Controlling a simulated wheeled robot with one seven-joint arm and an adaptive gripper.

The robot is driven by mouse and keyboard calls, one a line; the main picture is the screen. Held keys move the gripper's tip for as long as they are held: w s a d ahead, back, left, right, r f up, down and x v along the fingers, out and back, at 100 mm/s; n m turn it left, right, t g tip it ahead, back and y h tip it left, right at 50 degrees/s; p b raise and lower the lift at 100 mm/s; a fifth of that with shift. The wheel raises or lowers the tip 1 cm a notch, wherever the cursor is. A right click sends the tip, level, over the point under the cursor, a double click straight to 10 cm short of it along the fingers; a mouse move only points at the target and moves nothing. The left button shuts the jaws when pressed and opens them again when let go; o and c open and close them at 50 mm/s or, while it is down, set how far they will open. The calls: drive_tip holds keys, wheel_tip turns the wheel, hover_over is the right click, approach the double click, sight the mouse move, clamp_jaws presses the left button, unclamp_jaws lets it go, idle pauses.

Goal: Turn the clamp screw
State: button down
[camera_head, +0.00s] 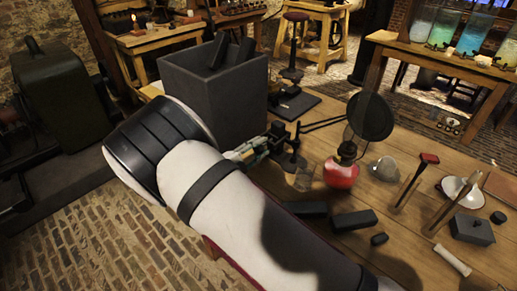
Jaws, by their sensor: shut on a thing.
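My gripper (262,145) shows partly beyond my white arm, at the edge of the wooden table. Its fingers are closed at a small dark metal clamp (277,131), beside the large grey box. The clamp screw is too small and too covered by the fingers to make out clearly. My arm hides the wrist and much of the table's near edge.
The open grey box (205,105) holds dark plates (232,52) and stands close behind my gripper. To the right are a small black stand (292,158), a red flask (341,172), a round black disc (371,116), dark blocks (354,221) and a grey lidded box (472,229).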

drive_tip(key=shift+n, duration=0.9)
drive_tip(key=c, duration=1.2)
unclamp_jaws()
drive_tip(key=shift+s+a, duration=0.1)
drive_tip(key=v, duration=1.2)
